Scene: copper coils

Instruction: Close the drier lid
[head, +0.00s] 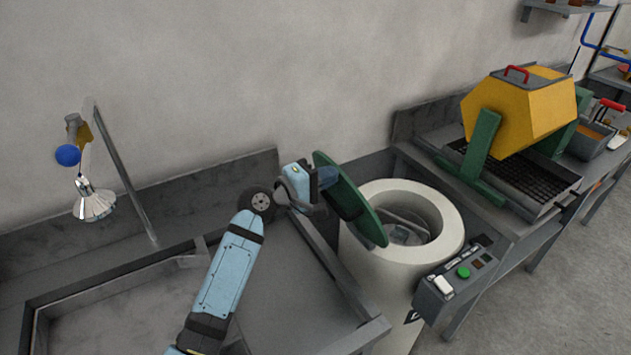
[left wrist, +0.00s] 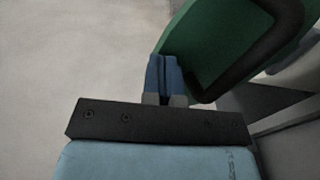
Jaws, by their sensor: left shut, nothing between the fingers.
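The drier (head: 378,262) is a pale round drum with an open top. Its green lid (head: 360,207) stands tilted up on the left side of the opening, which is uncovered. My left gripper (head: 328,178) is at the back, left-hand side of the lid, close to its upper part. In the left wrist view the blue fingers (left wrist: 162,78) are together and empty, beside the lid (left wrist: 225,40) with its dark rim. I cannot tell whether they touch it. My right gripper is not in view.
A control box (head: 455,280) with a green button is at the drier's front right. A yellow tumbler (head: 520,108) on green supports stands farther right. Open floor is at lower right.

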